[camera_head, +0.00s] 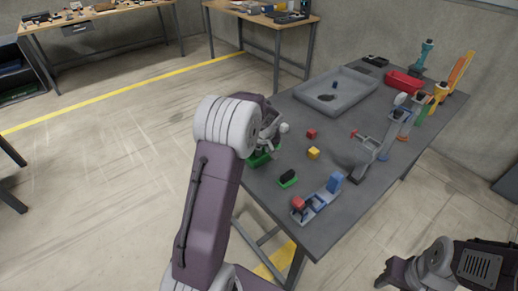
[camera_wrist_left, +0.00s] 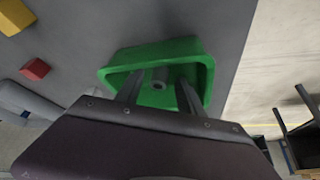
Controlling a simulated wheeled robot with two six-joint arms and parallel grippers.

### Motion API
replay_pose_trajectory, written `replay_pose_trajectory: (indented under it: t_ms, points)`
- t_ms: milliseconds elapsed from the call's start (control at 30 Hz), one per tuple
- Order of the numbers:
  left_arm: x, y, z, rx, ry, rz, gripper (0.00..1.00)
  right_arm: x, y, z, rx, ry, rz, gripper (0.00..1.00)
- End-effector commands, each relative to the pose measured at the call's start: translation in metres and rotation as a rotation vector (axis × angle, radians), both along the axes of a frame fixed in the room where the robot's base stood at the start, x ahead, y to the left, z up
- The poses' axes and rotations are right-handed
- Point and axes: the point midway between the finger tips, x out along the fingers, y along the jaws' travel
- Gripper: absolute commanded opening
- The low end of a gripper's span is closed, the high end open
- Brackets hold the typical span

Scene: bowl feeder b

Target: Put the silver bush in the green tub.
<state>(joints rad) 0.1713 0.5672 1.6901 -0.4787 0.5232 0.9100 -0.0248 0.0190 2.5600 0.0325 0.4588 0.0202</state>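The green tub (camera_wrist_left: 196,52) lies below my left gripper in the left wrist view. In the head view, part of the tub (camera_head: 262,158) shows at the table's left edge, mostly hidden by my arm. The silver bush (camera_wrist_left: 160,77) is a small grey cylinder seen inside the tub's outline, between my left fingers with a gap on each side. It appears to be in the tub; its exact height is hard to tell. My left gripper (camera_wrist_left: 159,94) is open, its fingertips over the tub. My right gripper (camera_head: 382,279) is at the lower right, away from the table; its opening is unclear.
A red cube (camera_head: 311,133) and a yellow cube (camera_head: 313,153) lie near the tub. A green holder with a black block (camera_head: 287,178) and a blue-and-red fixture (camera_head: 318,203) stand towards the front. A grey tray (camera_head: 345,99) and red bin (camera_head: 404,82) are farther back.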

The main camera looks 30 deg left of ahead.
Motion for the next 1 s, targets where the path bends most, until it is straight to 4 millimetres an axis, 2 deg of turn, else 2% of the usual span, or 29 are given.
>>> replay_pose_trajectory:
  t_ms: [133,233,500,633,800,1000]
  points:
    - [0.000,0.000,0.003,0.000,0.000,0.000,0.45,0.000,0.000,0.003,0.000,0.000,0.000,0.45]
    - [-0.002,-0.002,0.013,0.001,-0.004,-0.001,0.45,0.000,0.000,0.006,0.000,0.000,0.000,0.45]
    - [-0.026,-0.023,0.076,0.001,-0.005,-0.001,0.45,0.000,0.000,0.015,0.000,0.000,0.000,0.45]
    - [-0.035,-0.030,0.098,0.001,-0.003,0.000,0.45,0.000,0.000,0.017,0.000,0.000,0.000,0.45]
    - [-0.041,-0.035,0.110,0.000,0.000,0.000,0.45,0.000,0.000,0.019,0.000,0.000,0.000,0.45]
    - [-0.041,-0.035,0.111,0.000,0.000,0.000,0.45,0.000,0.000,0.018,0.000,0.000,0.000,0.45]
